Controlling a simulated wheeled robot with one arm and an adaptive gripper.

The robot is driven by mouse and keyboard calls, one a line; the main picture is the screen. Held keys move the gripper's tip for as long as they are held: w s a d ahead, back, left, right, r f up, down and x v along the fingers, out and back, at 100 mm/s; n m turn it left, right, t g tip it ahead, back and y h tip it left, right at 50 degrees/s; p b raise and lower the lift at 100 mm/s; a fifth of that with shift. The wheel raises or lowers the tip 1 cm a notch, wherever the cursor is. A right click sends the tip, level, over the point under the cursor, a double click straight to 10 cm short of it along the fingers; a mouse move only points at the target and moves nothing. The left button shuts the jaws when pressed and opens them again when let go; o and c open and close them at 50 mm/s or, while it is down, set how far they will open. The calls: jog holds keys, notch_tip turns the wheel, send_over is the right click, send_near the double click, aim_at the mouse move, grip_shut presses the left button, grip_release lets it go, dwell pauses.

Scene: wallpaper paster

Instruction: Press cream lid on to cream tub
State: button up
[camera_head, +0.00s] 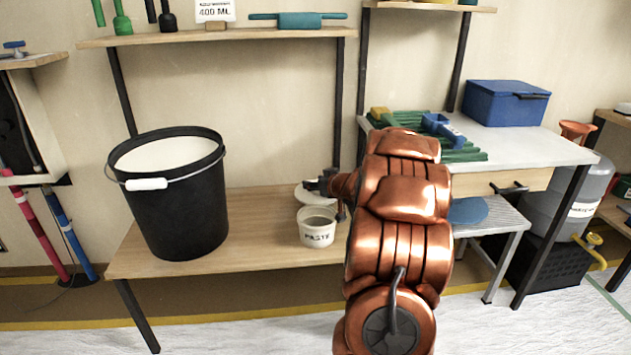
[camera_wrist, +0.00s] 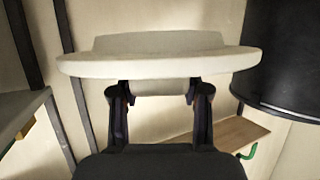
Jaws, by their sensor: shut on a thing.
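The cream tub (camera_head: 317,234), labelled PASTE, stands upright and open on the wooden bench, with greyish contents showing inside. The cream lid (camera_head: 308,197) is just above and behind the tub in the head view, apart from its rim and partly hidden by my gripper (camera_head: 326,184). In the wrist view, the lid (camera_wrist: 160,64) spans the picture as a broad disc seen nearly edge-on. My gripper (camera_wrist: 158,100) is shut on the lid's grip part, between the two fingers. The tub does not show in the wrist view.
A large black bucket (camera_head: 185,215) with pale contents stands left of the tub on the wooden bench (camera_head: 262,245). A white table (camera_head: 520,145) with a blue box (camera_head: 505,103) and green slatted piece is at right. A shelf (camera_head: 225,36) hangs above.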

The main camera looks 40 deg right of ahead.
jog(key=shift+f+b, duration=1.7)
jog(key=shift+f, duration=1.15)
jog(key=shift+p, duration=1.4)
jog(key=shift+f+b, duration=0.5)
jog(key=shift+f, duration=0.65)
jog(key=o, duration=1.2)
jog(key=v, duration=1.2)
